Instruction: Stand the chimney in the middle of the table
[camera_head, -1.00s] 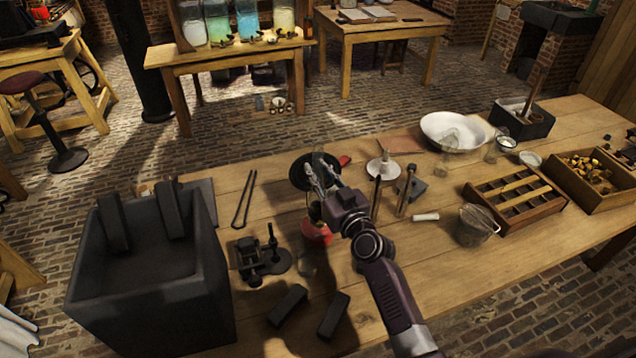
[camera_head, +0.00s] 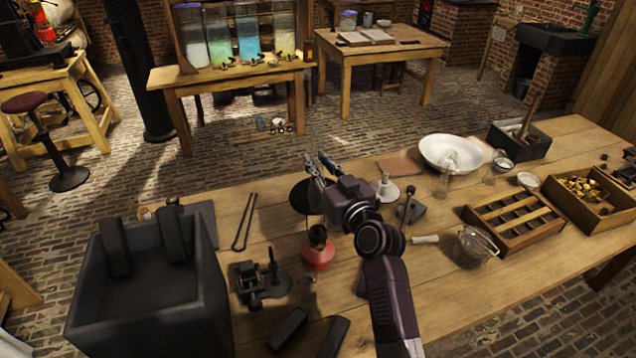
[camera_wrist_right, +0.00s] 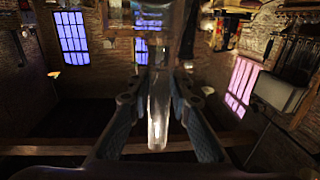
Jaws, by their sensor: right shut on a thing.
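My right gripper (camera_head: 322,168) is above the middle of the table (camera_head: 420,285), its fingers pointing away from me. In the right wrist view its two fingers are shut on a clear glass tube, the chimney (camera_wrist_right: 159,105), which shows between them. In the head view the glass is too faint to make out clearly. The red lamp base (camera_head: 318,254) with its dark burner stands on the table, nearer to me than the fingers and apart from them. A dark round disc (camera_head: 303,196) lies partly hidden behind the gripper. My left gripper is not in view.
A large dark box (camera_head: 150,305) fills the left end. A white candlestick (camera_head: 384,190), metal tool (camera_head: 406,206), mesh strainer (camera_head: 477,245) and slotted wooden tray (camera_head: 512,215) are at right.

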